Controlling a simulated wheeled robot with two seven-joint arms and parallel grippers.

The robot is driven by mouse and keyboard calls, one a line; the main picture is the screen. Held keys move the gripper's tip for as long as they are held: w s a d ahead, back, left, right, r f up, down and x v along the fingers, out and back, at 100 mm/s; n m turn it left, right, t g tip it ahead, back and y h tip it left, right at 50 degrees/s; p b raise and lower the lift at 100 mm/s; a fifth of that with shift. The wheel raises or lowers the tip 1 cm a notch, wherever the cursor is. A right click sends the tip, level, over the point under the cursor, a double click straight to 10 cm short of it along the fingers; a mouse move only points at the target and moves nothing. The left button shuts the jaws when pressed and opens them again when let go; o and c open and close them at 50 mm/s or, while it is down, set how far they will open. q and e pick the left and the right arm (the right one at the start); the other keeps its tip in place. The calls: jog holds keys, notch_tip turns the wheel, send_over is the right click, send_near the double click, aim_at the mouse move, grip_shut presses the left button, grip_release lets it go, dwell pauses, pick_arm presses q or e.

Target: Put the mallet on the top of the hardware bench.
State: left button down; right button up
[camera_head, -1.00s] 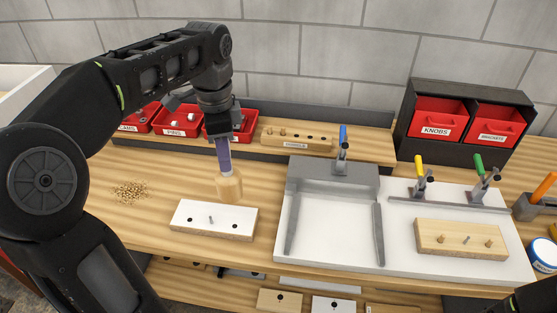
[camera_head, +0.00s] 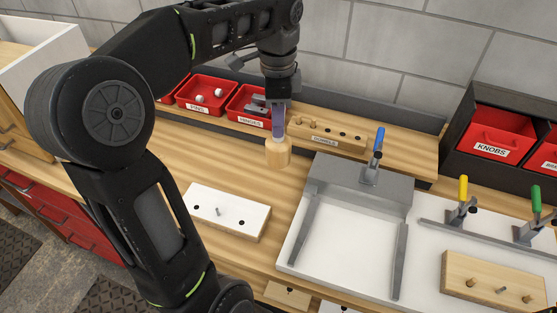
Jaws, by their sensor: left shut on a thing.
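My left gripper (camera_head: 279,97) comes in from above, shut on the mallet's purple handle (camera_head: 278,122). The mallet hangs upright with its pale wooden head (camera_head: 277,152) downward, over the wooden top of the hardware bench (camera_head: 232,167). It is behind the white drilled board (camera_head: 228,212) and left of the grey fixture. I cannot tell whether the head touches the bench top. My right gripper is not in view.
Red bins (camera_head: 205,95) and a wooden dowel block (camera_head: 325,138) stand at the back. The grey fixture (camera_head: 360,190) with a blue-handled clamp (camera_head: 377,150) is to the right. Bare wood shows around the white board.

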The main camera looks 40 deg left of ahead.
aim_at(277, 145)
pick_arm(q)
notch_tip(277, 145, down, 3)
jog(key=shift+p, duration=0.55)
jog(key=shift+f, duration=0.45)
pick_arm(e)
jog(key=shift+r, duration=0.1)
pick_arm(q)
jog(key=shift+f, duration=0.1)
notch_tip(277, 145, down, 3)
jog(key=shift+r, duration=0.1)
jog(key=shift+f, duration=0.4)
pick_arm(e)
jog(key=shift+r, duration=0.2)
pick_arm(q)
jog(key=shift+f, duration=0.15)
jog(key=c, duration=1.1)
grip_release()
